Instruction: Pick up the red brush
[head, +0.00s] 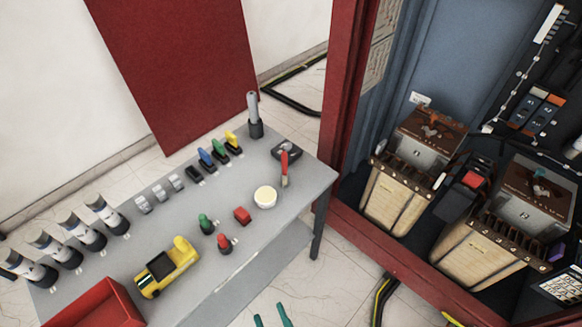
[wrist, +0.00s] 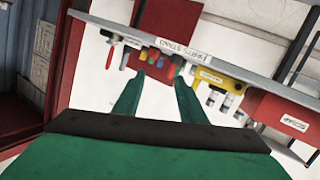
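The red brush (head: 284,167) is near the far right corner of the grey table (head: 140,215), its red handle upright beside a dark block. A thin red shape at the left of the table edge in the wrist view (wrist: 111,54) looks like the same brush. My gripper (head: 270,316) shows only as two green fingertips at the bottom of the head view, in front of the table and well short of the brush. In the wrist view my gripper (wrist: 159,78) has its fingers spread with nothing held between them.
A yellow tool (head: 167,267) and red bin (head: 95,306) are nearer. The red cabinet frame (head: 343,110) rises right of the table.

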